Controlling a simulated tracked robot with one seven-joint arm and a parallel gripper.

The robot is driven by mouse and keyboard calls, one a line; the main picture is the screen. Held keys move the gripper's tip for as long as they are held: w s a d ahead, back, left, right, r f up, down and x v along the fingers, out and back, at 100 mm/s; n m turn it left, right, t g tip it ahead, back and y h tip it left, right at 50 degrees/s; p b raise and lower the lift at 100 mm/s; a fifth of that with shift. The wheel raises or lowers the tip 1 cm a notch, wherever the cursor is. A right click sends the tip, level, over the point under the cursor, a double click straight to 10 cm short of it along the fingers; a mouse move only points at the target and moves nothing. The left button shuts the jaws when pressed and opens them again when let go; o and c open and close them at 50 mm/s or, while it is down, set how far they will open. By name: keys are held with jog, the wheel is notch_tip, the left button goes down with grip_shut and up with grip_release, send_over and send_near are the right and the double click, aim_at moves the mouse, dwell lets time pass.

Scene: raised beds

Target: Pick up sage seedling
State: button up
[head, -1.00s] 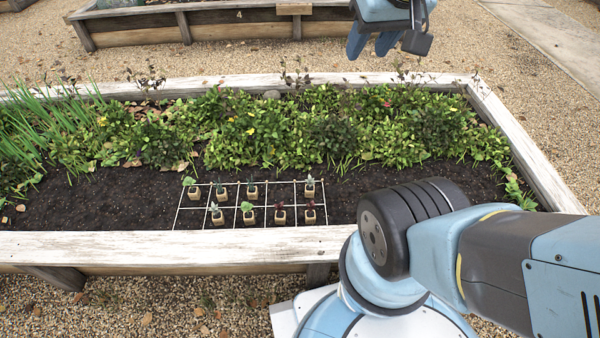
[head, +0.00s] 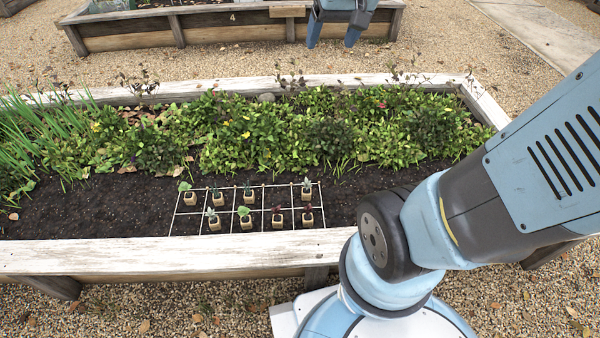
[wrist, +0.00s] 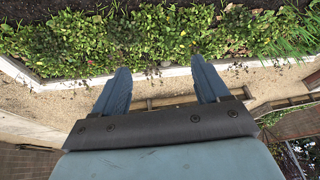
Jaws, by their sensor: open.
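Several small seedlings in tan cube pots stand in two rows on the dark soil, within a white string grid, in the head view. Two have pale grey-green leaves: a seedling (head: 307,188) at the right of the back row and a seedling (head: 213,219) at the left of the front row. I cannot tell for certain which is the sage. My gripper (head: 333,36) is open and empty at the top of the head view, well away from the seedlings. Its spread fingers also show in the wrist view (wrist: 161,72); no seedling pots are visible there.
The pots sit between the bed's pale front board (head: 130,254) and a dense strip of leafy plants (head: 260,140). Bare soil (head: 100,210) lies left of the grid. Another raised bed (head: 180,30) stands behind, across gravel.

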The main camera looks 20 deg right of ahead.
jog(key=w+a+f+g, duration=0.1)
jog(key=w+f, duration=1)
jog(key=w, duration=0.3)
jog(key=m+g+h, duration=0.1)
jog(key=m+g, duration=0.2)
send_over(307, 190)
notch_tip(307, 190, down, 53)
jog(key=f, duration=0.8)
jog(key=shift+w+a+f, duration=0.1)
jog(key=shift+a+f, duration=0.15)
jog(key=shift+a, duration=0.1)
jog(key=shift+d+f, duration=0.15)
jog(key=shift+f, duration=1.2)
jog(key=shift+d+f, duration=0.1)
jog(key=shift+f, duration=1.2)
jog(key=shift+c, duration=0.4)
jog(key=c, duration=1)
jog(key=shift+r, duration=0.15)
